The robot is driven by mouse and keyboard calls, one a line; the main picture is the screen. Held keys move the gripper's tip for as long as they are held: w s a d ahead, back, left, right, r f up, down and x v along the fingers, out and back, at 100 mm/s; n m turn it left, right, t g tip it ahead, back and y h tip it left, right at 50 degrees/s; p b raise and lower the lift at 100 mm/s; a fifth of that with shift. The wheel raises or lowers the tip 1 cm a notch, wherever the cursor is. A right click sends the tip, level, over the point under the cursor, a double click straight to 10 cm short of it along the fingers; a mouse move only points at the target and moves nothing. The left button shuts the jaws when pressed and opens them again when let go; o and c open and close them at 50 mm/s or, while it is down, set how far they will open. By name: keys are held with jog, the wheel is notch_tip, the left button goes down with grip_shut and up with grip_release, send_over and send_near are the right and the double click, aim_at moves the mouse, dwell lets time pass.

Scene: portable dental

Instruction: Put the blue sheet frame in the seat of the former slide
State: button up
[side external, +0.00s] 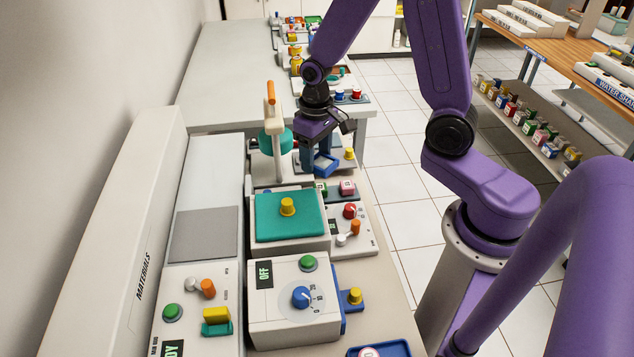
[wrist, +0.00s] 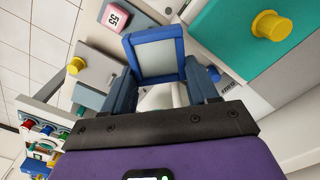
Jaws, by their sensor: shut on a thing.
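My gripper (side external: 318,158) is shut on the blue sheet frame (side external: 326,165), a blue square rim around a pale grey sheet. In the wrist view the frame (wrist: 181,54) sits between the fingertips (wrist: 160,78), raised and tilted. In the side view the gripper is just right of a machine with a teal round part (side external: 275,141) and an orange-topped lever (side external: 271,93). This may be the former. I cannot make out its slide's seat; the arm and frame cover part of that area.
A teal-lidded box (side external: 265,228) with a yellow knob (side external: 287,206) stands in front of the gripper. Nearby are a pink block (side external: 347,187), another yellow knob (side external: 349,153) and a control box with a blue dial (side external: 301,297). The far table (side external: 230,65) has clear room.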

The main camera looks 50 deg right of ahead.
jog(key=d+r+m, duration=0.2)
jog(key=d+m, duration=0.7)
jog(key=d, duration=0.8)
jog(key=shift+w+r, duration=0.15)
jog(key=shift+r, duration=0.1)
jog(key=shift+d, duration=0.1)
jog(key=w+d+f, duration=0.1)
jog(key=w+f, duration=0.1)
jog(key=w, duration=0.1)
jog(key=w+d+f, duration=0.2)
jog(key=w+f, duration=0.1)
jog(key=w, duration=0.1)
jog(key=w+d+f, duration=0.2)
jog(key=w+f, duration=0.1)
jog(key=w, duration=0.1)
jog(key=shift+w, duration=0.1)
jog(key=shift+w+d+f, duration=0.2)
jog(key=shift+w+f, duration=0.3)
jog(key=shift+f, duration=0.05)
jog(key=shift+w+d+f, duration=0.1)
jog(key=shift+w+f, duration=0.05)
jog(key=shift+f, duration=0.75)
jog(key=shift+w+d+f, duration=0.1)
jog(key=shift+w+f, duration=0.05)
jog(key=shift+f, duration=0.7)
jog(key=shift+f, duration=0.2)
